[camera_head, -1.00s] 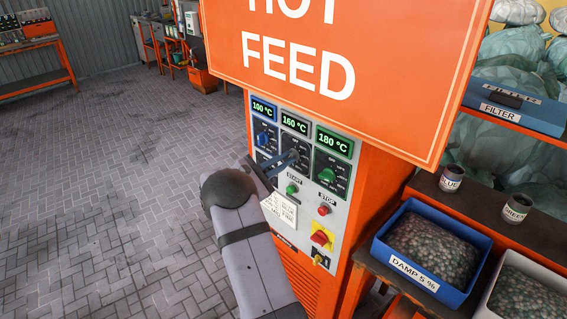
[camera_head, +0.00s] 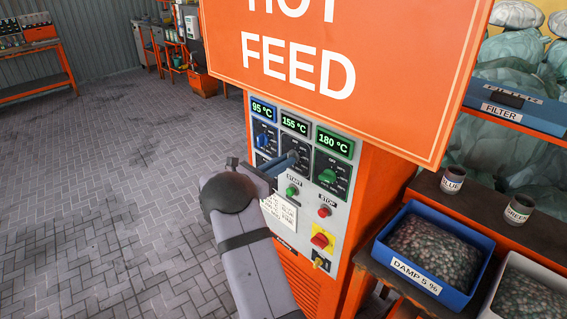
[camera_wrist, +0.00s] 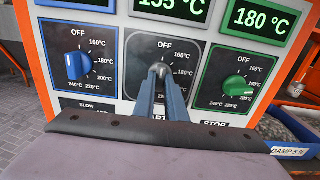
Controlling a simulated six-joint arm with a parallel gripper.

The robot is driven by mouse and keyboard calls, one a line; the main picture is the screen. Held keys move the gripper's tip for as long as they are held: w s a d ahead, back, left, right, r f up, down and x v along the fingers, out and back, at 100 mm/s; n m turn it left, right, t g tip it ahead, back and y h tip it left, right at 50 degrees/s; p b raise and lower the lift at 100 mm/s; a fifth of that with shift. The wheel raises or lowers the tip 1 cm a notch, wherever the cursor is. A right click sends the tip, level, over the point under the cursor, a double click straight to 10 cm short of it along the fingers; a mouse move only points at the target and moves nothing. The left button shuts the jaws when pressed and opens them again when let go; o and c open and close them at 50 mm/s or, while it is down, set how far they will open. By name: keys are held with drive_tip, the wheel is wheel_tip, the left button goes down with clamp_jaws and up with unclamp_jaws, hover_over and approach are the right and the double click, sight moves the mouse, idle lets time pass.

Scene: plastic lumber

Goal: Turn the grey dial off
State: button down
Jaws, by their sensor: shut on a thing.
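The grey dial (camera_wrist: 159,69) is the middle of three dials on the orange machine's panel. My gripper (camera_wrist: 160,80) is shut on it in the wrist view, and the fingers cover part of the knob. The dial's upper end points up, close to the OFF mark; its exact pointer is hard to see. In the head view my gripper (camera_head: 289,160) reaches the panel below the display (camera_head: 295,125) reading 155 °C.
The blue dial (camera_wrist: 77,66) is left of my fingers and the green dial (camera_wrist: 236,85) is right. Green (camera_head: 292,191) and red (camera_head: 324,211) buttons sit below. A large orange HOT FEED sign (camera_head: 370,90) hangs above. A blue bin (camera_head: 470,297) stands at right.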

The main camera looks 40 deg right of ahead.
idle(0.3)
drive_tip(key=c, duration=1.8)
unclamp_jaws()
drive_tip(key=shift+a, duration=0.1)
drive_tip(key=a+b, duration=0.3)
drive_tip(key=a, duration=0.4)
